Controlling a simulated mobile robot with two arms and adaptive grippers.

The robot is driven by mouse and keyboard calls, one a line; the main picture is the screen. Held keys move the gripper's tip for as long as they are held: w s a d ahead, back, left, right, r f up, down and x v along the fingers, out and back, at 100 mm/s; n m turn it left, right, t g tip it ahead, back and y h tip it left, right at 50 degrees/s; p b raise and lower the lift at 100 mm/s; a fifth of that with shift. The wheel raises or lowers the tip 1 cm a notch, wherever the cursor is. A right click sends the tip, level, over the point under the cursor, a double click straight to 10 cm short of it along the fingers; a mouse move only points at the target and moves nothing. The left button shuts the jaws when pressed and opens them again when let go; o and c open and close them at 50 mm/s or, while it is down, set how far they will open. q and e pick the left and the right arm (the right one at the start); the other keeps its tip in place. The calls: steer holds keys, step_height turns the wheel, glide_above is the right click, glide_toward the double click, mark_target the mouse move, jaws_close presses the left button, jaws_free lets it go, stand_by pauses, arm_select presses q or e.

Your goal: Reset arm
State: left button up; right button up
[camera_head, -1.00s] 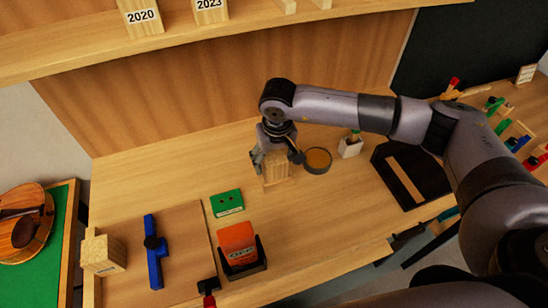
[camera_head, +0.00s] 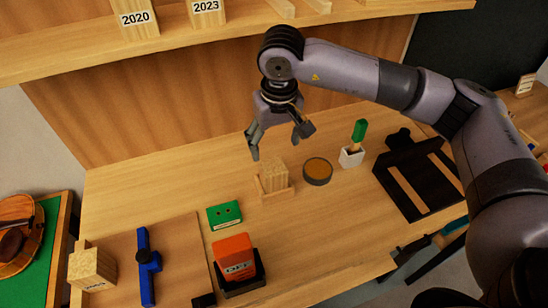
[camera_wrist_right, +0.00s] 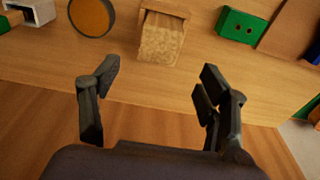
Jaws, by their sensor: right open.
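My right gripper (camera_head: 280,140) is open and empty, raised above the bench in the head view. Its two spread fingers also show in the right wrist view (camera_wrist_right: 160,95). Below it a light wood block (camera_head: 274,174) stands in a small wooden holder (camera_head: 278,195). The block also shows in the right wrist view (camera_wrist_right: 161,40), beyond the fingertips and apart from them. My left gripper is in neither view.
A round dish (camera_head: 318,172), a white holder (camera_head: 351,157) with a green-handled tool, a green box (camera_head: 224,215), an orange box (camera_head: 234,257) in a black stand and a blue clamp (camera_head: 146,266) are on the bench (camera_head: 150,190). A shelf (camera_head: 240,36) runs above.

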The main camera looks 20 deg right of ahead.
steer(key=shift+s+r, duration=0.1)
steer(key=shift+r, duration=0.55)
